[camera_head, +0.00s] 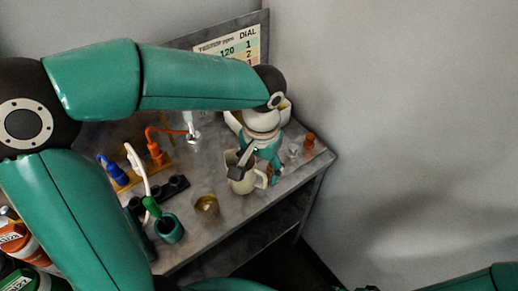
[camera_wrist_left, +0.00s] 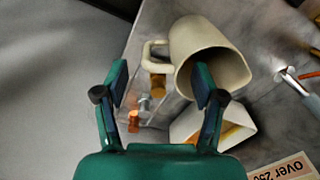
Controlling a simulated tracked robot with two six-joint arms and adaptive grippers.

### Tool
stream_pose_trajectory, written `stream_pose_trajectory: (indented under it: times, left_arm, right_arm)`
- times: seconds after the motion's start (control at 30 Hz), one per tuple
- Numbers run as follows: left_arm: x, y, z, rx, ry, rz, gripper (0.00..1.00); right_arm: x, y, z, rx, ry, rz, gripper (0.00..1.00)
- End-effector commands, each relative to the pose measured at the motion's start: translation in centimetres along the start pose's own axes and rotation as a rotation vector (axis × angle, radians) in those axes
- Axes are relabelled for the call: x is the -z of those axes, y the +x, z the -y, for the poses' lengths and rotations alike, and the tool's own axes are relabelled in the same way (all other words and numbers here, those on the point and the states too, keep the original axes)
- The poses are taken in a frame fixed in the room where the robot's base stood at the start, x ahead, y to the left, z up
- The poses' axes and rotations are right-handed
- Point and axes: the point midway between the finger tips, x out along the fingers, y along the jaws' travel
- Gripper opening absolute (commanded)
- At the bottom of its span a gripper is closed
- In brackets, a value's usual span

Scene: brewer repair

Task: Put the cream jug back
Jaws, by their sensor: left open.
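The cream jug (camera_head: 240,181) stands upright near the front edge of the grey bench, its handle toward the right. In the left wrist view the jug (camera_wrist_left: 212,50) shows its open mouth and its handle. My left gripper (camera_head: 258,158) is at the jug from above, jaws apart. In the wrist view the left gripper (camera_wrist_left: 161,78) has one finger over or inside the jug's mouth and the other finger beyond the handle side. Whether either finger touches the jug cannot be told. Only part of my right arm shows at the bottom right, without a clear gripper.
A glass with brown liquid (camera_head: 206,206) and a teal cup (camera_head: 169,229) stand left of the jug. An orange piece (camera_head: 309,140) stands near the right edge. A cream, orange-lined container (camera_wrist_left: 220,125) is close to the gripper. A dial chart (camera_head: 235,45) stands behind.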

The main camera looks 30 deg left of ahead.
Motion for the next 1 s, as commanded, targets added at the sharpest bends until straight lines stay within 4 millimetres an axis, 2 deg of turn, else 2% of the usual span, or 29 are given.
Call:
stream_pose_trajectory:
  times: [0.1, 0.33, 0.5, 1.0]
  left_arm:
    - [0.1, -2.6, 0.0, -0.001, 0.0, -0.006, 0.69]
    - [0.0, -5.5, 0.0, 0.0, 0.0, -0.001, 0.69]
    - [0.0, -6.1, 0.0, 0.0, 0.0, 0.0, 0.69]
    - [0.0, -6.1, 0.0, 0.0, -0.001, 0.0, 0.69]
  right_arm:
    - [0.0, -0.2, 0.1, 0.0, 0.0, 0.0, 0.69]
    - [0.0, -0.3, 0.1, 0.0, 0.0, 0.0, 0.69]
    - [0.0, -0.3, 0.1, 0.0, 0.0, 0.0, 0.69]
    - [0.0, -0.3, 0.1, 0.0, 0.0, 0.0, 0.69]
